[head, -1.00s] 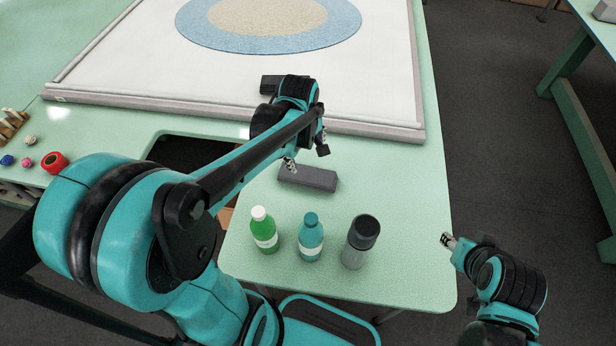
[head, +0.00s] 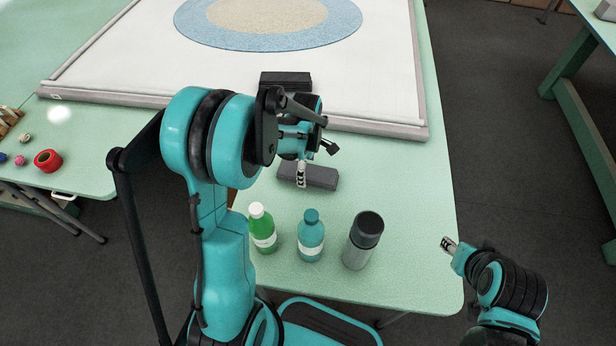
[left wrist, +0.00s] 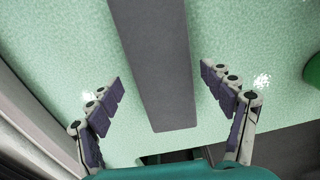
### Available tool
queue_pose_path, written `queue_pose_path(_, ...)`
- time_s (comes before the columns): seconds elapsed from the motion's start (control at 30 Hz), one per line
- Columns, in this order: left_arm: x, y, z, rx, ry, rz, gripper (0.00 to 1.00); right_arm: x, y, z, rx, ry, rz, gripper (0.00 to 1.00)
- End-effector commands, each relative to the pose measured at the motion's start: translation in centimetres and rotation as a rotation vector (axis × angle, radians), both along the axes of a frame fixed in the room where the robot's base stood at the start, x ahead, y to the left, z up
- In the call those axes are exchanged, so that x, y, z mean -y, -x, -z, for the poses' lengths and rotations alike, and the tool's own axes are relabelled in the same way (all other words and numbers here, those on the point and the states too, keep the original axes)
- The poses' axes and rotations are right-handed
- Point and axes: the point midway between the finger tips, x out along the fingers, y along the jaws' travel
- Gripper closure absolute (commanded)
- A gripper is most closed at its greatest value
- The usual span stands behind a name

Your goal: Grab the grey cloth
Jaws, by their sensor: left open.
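The grey cloth (head: 322,177) is a flat, folded-looking grey strip on the green table, just in front of the white framed panel. My left gripper (head: 302,174) is over its left part in the head view and hides some of it. In the left wrist view, the cloth (left wrist: 160,95) runs lengthwise between the two spread fingers of the left gripper (left wrist: 162,74), with green table showing on both sides. The left gripper is open and empty. My right gripper (head: 450,246) is beyond the table's right edge, too small to tell its opening.
A green bottle (head: 262,230), a teal bottle (head: 311,238) and a grey dark-capped bottle (head: 361,243) stand in front of the cloth. A dark block (head: 285,81) lies behind my left gripper on the white panel (head: 385,75). The table right of the cloth is clear.

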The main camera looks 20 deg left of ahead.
Motion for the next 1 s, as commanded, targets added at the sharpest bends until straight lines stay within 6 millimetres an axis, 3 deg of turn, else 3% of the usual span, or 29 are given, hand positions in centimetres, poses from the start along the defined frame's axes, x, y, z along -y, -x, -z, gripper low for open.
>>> queue_pose_path(0.07,0.0,0.0,0.9,0.0,0.0,0.0,0.19,0.0,0.0,0.5,0.0,0.0,0.0,0.6)
queue_pose_path(0.27,0.0,0.0,0.8,0.0,0.0,0.0,0.19,0.0,0.0,0.3,0.0,0.0,0.0,0.6)
queue_pose_path(0.5,0.0,0.0,0.8,0.0,0.0,0.0,0.76,0.0,0.0,0.3,0.0,0.0,0.0,0.6)
queue_pose_path(0.83,0.0,0.0,0.6,0.0,0.0,0.0,0.76,0.0,0.0,0.2,0.0,0.0,0.0,0.6)
queue_pose_path(1.0,0.0,0.0,-1.0,0.0,0.0,0.0,0.76,0.0,0.0,-0.6,0.0,0.0,0.0,0.6)
